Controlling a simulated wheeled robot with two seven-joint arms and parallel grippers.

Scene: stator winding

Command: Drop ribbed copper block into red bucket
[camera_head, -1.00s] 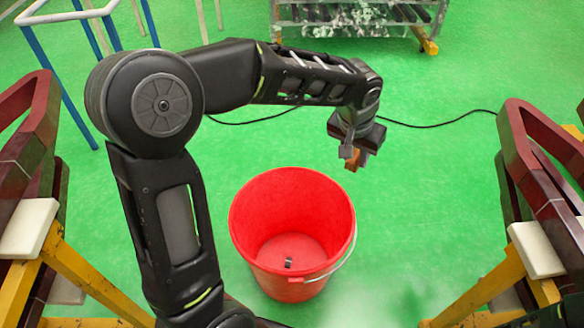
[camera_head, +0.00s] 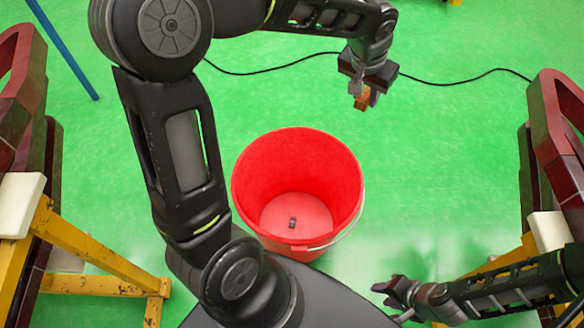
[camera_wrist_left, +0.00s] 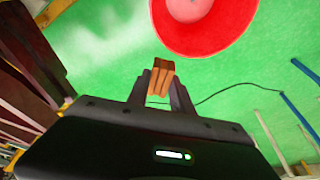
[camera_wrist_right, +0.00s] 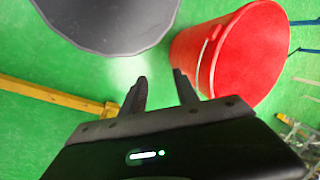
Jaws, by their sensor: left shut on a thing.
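The red bucket (camera_head: 297,185) stands upright on the green floor, with a small dark object (camera_head: 292,222) on its bottom. It also shows in the left wrist view (camera_wrist_left: 200,35) and the right wrist view (camera_wrist_right: 243,60). My left gripper (camera_head: 364,97) is shut on the ribbed copper block (camera_head: 362,102), orange-brown with grooves in the left wrist view (camera_wrist_left: 163,75). The block is held beyond and to the right of the bucket, clear of its rim. My right gripper (camera_head: 385,295) is low at the right front; its fingers (camera_wrist_right: 160,88) are apart and empty.
Yellow stands (camera_head: 95,255) with dark red frame parts (camera_head: 22,90) are at the left, and a similar dark red part (camera_head: 558,140) is at the right. A black cable (camera_head: 450,82) lies on the floor behind the bucket. Floor right of the bucket is clear.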

